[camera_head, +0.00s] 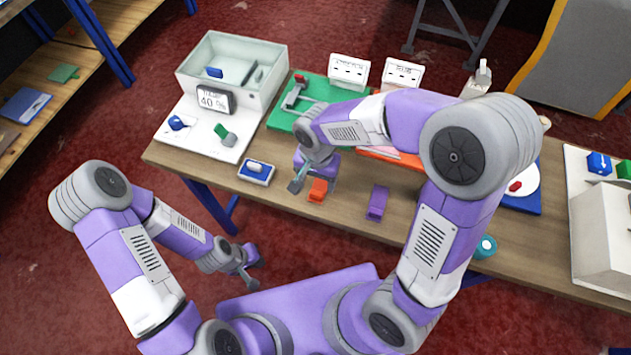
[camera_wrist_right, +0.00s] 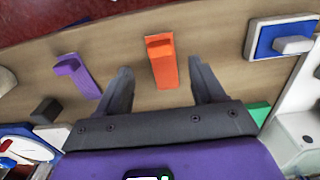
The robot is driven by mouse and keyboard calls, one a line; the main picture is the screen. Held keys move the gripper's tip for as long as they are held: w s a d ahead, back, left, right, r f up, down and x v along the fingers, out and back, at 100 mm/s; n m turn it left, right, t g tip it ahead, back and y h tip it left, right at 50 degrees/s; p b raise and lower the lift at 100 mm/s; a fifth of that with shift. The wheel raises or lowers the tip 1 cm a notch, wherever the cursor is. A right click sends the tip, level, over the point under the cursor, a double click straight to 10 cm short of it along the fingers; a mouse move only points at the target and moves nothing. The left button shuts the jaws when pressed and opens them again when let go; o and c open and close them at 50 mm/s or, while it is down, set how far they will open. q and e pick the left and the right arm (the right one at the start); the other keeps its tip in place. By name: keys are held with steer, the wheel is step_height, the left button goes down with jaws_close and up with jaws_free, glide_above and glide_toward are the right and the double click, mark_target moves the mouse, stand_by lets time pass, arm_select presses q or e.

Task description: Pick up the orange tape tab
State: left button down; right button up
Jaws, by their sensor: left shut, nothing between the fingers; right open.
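The orange tape tab (camera_head: 318,191) lies on the wooden table near its front edge. It also shows in the right wrist view (camera_wrist_right: 164,66), upper middle, as an orange strip with a raised block at its far end. My right gripper (camera_head: 311,184) is open above the table at the tab. In the right wrist view its two fingers (camera_wrist_right: 160,76) are spread on either side of the tab's line, with wood visible between each finger and the tab. My left gripper (camera_head: 250,277) is shut and empty, low in front of the table.
A purple tab (camera_head: 377,203) lies right of the orange one; it also shows in the wrist view (camera_wrist_right: 78,76). A blue-and-white piece (camera_head: 256,172) lies to the left. A green mat (camera_head: 279,118) and a clear-walled bin (camera_head: 222,97) are farther back. Bare wood surrounds the tab.

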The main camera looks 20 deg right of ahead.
mark_target(316, 192)
steer(key=shift+s+f, duration=0.4)
steer(key=shift+f, duration=0.15)
steer(key=f, duration=0.2)
steer(key=w+f+b, duration=0.1)
steer(key=f, duration=0.1)
steer(key=shift+s+f+b, duration=0.1)
steer(key=shift+f+b, duration=0.2)
steer(key=shift+f, duration=0.05)
arm_select(q)
steer(key=shift+s+f, duration=0.3)
steer(key=shift+f, duration=0.55)
arm_select(e)
steer(key=c, duration=1.1)
